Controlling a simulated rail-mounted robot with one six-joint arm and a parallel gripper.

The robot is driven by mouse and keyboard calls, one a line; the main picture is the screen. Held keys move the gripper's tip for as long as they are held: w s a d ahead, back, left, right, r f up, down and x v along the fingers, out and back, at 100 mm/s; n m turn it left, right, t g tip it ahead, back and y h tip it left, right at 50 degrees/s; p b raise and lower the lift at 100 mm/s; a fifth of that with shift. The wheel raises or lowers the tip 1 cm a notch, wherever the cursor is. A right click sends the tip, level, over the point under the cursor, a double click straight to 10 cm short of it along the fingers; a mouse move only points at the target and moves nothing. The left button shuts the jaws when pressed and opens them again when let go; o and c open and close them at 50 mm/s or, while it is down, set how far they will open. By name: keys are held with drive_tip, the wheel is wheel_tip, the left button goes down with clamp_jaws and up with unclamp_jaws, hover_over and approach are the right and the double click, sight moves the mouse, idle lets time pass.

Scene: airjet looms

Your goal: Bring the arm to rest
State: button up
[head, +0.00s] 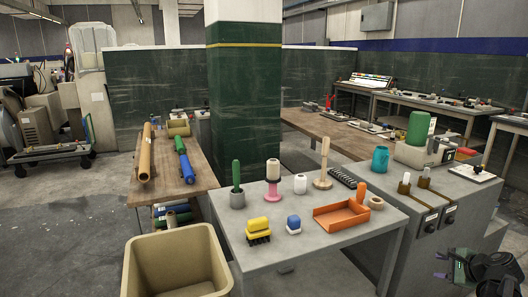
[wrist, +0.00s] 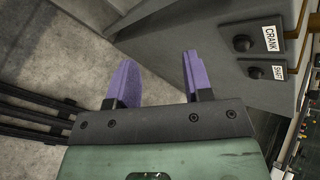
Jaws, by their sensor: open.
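My gripper (head: 440,266) shows at the lower right of the head view, low in front of the grey cabinet. In the wrist view its two purple fingers (wrist: 157,80) stand apart with nothing between them. Beyond them are the concrete floor and the side of a grey cabinet (wrist: 225,40). The fingers look clear of the cabinet, but the gap to it is hard to judge.
A beige bin (head: 178,255) stands at the lower left. Open floor lies farther left.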

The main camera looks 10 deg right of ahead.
drive_tip(key=s+a+f+n+g+y, duration=0.1)
drive_tip(key=s+a+f+n+g, duration=0.25)
drive_tip(key=s+a, duration=0.2)
drive_tip(key=w+a+n+g+h+p, duration=0.1)
drive_tip(key=a+n+g, duration=0.2)
drive_tip(key=a+n, duration=1.05)
drive_tip(key=w+a+n+g+h+p, duration=0.15)
drive_tip(key=a+n+g, duration=0.25)
drive_tip(key=a, duration=1.9)
wheel_tip(320, 180, up, 17)
drive_tip(key=s+a+n+p, duration=0.1)
drive_tip(key=p, duration=1.6)
drive_tip(key=shift+s, duration=0.15)
drive_tip(key=shift+a+t+h, duration=0.1)
drive_tip(key=shift+t+h, duration=0.15)
